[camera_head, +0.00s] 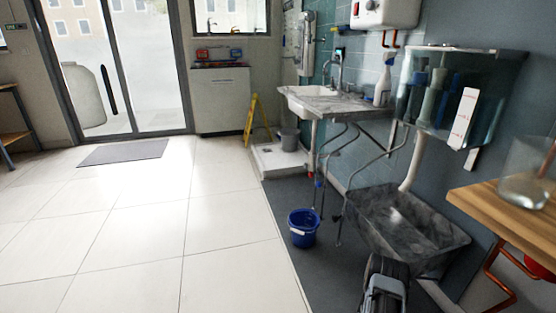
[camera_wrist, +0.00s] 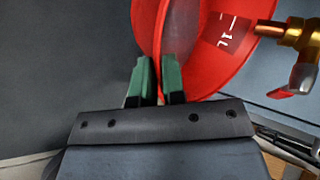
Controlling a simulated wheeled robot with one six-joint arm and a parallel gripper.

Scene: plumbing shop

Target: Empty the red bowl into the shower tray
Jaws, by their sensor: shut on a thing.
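The red bowl (camera_wrist: 205,40) fills the upper middle of the wrist view, with a 1 L mark inside. My gripper (camera_wrist: 157,75) is shut on its wall, one green-padded finger on each side of the rim. The bowl's contents are not visible. In the head view, a red piece (camera_head: 541,264) shows below the wooden counter at the right edge; I cannot tell if it is the bowl. The white shower tray (camera_head: 268,163) lies on the floor at the back, beyond the washbasin. My gripper does not show clearly in the head view.
A brass tap (camera_wrist: 295,38) is close right of the bowl. A grey marbled trough (camera_head: 410,225) and a blue bucket (camera_head: 303,228) are right of centre. A grey bucket (camera_head: 290,139) and a yellow sign (camera_head: 251,120) are by the tray. The tiled floor at left is clear.

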